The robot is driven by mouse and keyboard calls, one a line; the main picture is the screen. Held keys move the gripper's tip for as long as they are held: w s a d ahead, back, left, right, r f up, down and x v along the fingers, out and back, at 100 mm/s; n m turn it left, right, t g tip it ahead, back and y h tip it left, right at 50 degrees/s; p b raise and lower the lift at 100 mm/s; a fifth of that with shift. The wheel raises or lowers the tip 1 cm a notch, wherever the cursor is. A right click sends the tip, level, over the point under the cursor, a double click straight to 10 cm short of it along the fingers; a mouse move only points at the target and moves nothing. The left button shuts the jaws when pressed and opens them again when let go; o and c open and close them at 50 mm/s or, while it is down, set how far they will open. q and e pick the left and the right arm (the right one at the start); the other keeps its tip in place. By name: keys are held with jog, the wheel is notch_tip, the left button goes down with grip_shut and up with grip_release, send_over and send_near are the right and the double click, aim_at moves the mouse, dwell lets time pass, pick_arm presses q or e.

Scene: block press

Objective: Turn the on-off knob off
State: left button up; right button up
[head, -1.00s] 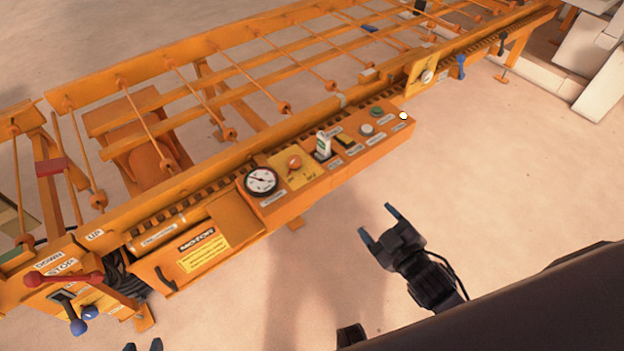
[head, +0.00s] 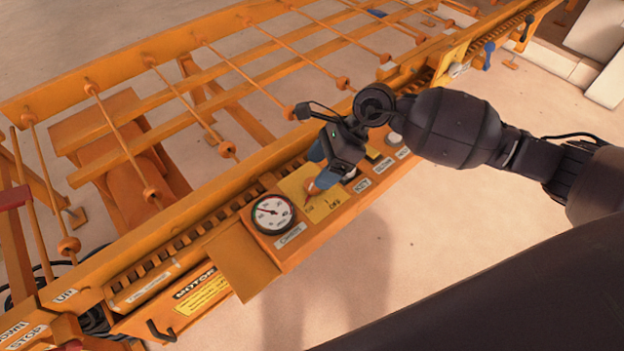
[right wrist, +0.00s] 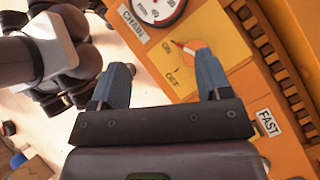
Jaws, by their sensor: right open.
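The on-off knob (head: 312,186) is orange with a red pointer and sits on a yellow plate (head: 325,206) of the orange control panel. In the right wrist view the knob (right wrist: 196,47) has its red pointer toward the ON label (right wrist: 166,48), and the OFF label (right wrist: 173,78) lies below. My right gripper (head: 320,166) is open over the panel beside the knob, its blue fingers partly covering it. In the right wrist view my right gripper (right wrist: 165,60) has one finger close to the knob; I cannot tell whether they touch. My left gripper is out of view.
A round gauge (head: 272,213) stands left of the knob. The key switch and several buttons lie to the right, partly behind my right arm. The conveyor frame (head: 180,215) runs along the panel's back. The floor in front is clear.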

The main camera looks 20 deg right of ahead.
aim_at(309, 187)
jog(key=w+d+n+h, duration=0.2)
jog(key=w+d+h, duration=0.1)
jog(key=d, duration=0.1)
jog(key=b+x, duration=0.2)
jog(key=x, duration=0.7)
jog(key=shift+w+f, duration=0.2)
jog(key=shift+f, duration=0.1)
jog(key=shift+a+f+b, duration=0.3)
jog(key=shift+f+b, duration=0.1)
jog(key=shift+f, duration=0.25)
jog(key=c, duration=0.9)
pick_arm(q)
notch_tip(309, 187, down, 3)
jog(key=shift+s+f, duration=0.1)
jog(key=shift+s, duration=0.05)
